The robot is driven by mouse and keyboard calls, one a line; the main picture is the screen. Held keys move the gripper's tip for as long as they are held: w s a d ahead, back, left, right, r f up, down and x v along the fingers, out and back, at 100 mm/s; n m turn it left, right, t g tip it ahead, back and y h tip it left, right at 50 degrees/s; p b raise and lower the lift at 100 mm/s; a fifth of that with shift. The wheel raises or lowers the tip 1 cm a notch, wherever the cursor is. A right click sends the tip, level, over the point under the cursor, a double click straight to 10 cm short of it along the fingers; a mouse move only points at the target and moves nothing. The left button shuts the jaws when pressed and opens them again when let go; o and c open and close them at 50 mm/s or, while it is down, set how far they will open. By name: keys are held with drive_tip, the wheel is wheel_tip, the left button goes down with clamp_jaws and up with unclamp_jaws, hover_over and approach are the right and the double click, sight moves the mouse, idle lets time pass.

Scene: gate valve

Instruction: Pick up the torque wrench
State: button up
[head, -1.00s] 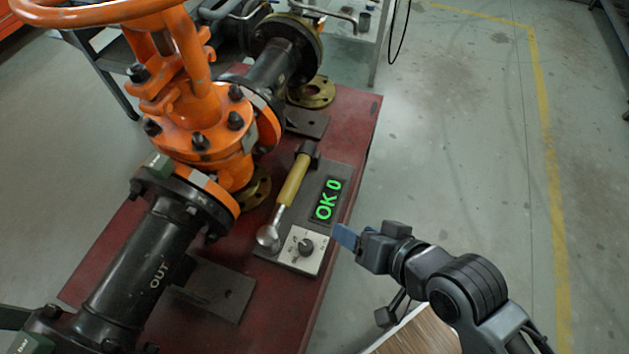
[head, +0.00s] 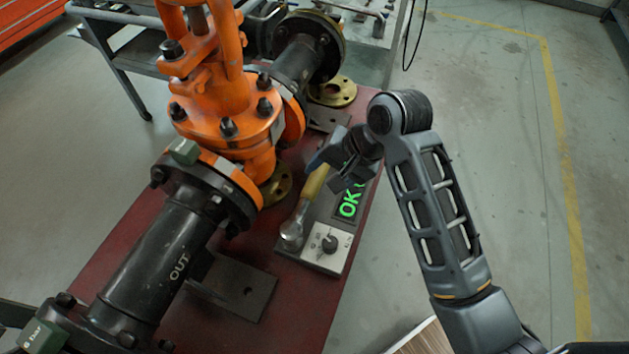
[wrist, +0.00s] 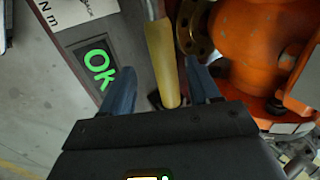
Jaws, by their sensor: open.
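The torque wrench has a yellow handle (head: 315,182) and a metal head (head: 291,232). It lies on a grey tester plate on the red bench, and my gripper hides its far end in the head view. My gripper (head: 318,158) is above the handle. In the wrist view the yellow handle (wrist: 162,60) runs between the two blue fingers of my open gripper (wrist: 160,86), and neither finger visibly touches it. The handle's near end reaches a dark holder, partly hidden by the gripper body.
The tester's green "OK" display (head: 348,204) and white dial panel (head: 327,247) lie beside the wrench. The orange gate valve (head: 225,110) and its black pipe (head: 150,265) stand close on the left. Open floor (head: 500,150) lies to the right.

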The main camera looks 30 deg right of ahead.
sight(317, 180)
drive_tip(key=shift+x, duration=2.75)
drive_tip(key=shift+a+r, duration=0.1)
drive_tip(key=shift+a, duration=0.05)
drive_tip(key=shift+c, duration=0.4)
clamp_jaws()
drive_tip(key=shift+w+r, duration=0.1)
